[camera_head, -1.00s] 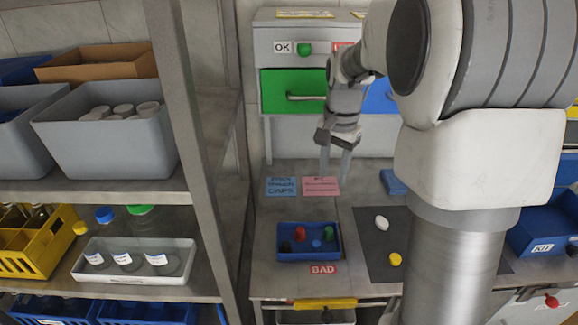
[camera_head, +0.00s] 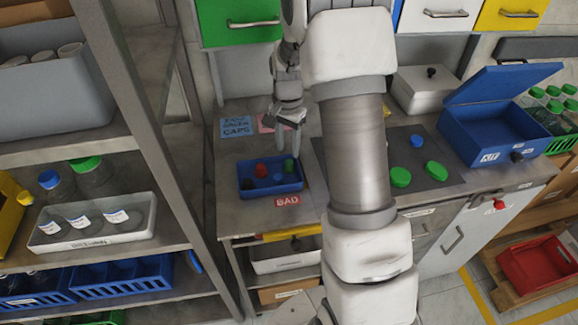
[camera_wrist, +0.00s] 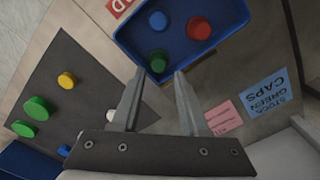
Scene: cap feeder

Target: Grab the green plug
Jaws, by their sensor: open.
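A small green plug (camera_head: 289,167) sits at the right end of a blue tray (camera_head: 268,192), near a red plug (camera_head: 261,170), a blue plug (camera_head: 277,178) and a dark plug (camera_head: 248,184). In the wrist view the green plug (camera_wrist: 158,63) lies at the tray's near edge, just past the fingertips and between their lines. My gripper (camera_head: 288,152) is above the tray's back right part, pointing down. In the wrist view my gripper (camera_wrist: 159,73) is open with nothing between its fingers. The gap to the plug is hard to judge.
A dark mat (camera_wrist: 65,75) beside the tray holds larger green caps (camera_wrist: 38,107) and a yellow cap (camera_wrist: 67,80). A BAD label (camera_head: 287,200) lies before the tray. A blue KIT box (camera_head: 490,130) stands right. A shelf post (camera_head: 140,120) rises left.

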